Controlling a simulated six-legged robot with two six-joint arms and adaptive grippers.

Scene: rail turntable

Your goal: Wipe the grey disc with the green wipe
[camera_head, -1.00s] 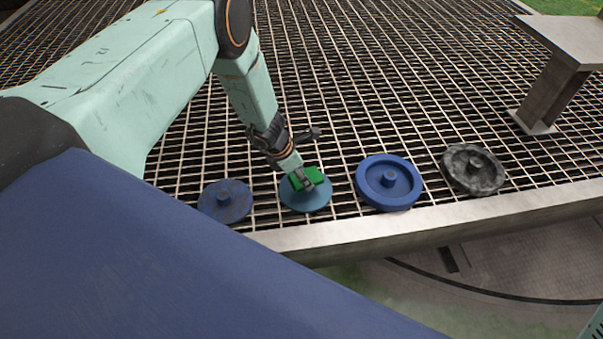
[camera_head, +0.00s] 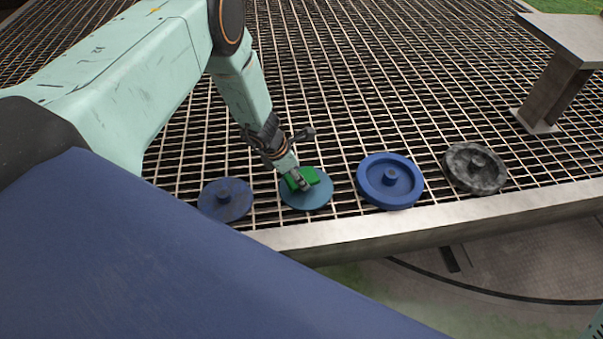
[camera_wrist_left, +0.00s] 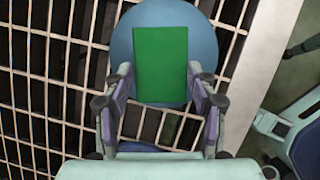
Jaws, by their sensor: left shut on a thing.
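My left gripper (camera_head: 297,181) is shut on the green wipe (camera_head: 304,176), a flat rectangular pad. It holds the wipe over a plain teal-blue disc (camera_head: 313,200) on the grating; whether they touch is unclear. In the left wrist view the wipe (camera_wrist_left: 160,62) lies between the left fingers (camera_wrist_left: 160,108) and covers much of that disc (camera_wrist_left: 203,38). The only clearly grey disc (camera_head: 475,168) is mottled dark grey with a central hub, at the right end of the row, apart from the wipe. My right gripper is not in view.
A dark blue disc with a knob (camera_head: 226,198) lies left of the wipe, and a brighter blue rimmed disc (camera_head: 390,181) lies to its right. A metal edge rail (camera_head: 390,230) runs in front. A metal post with a flat top (camera_head: 556,88) stands at the right.

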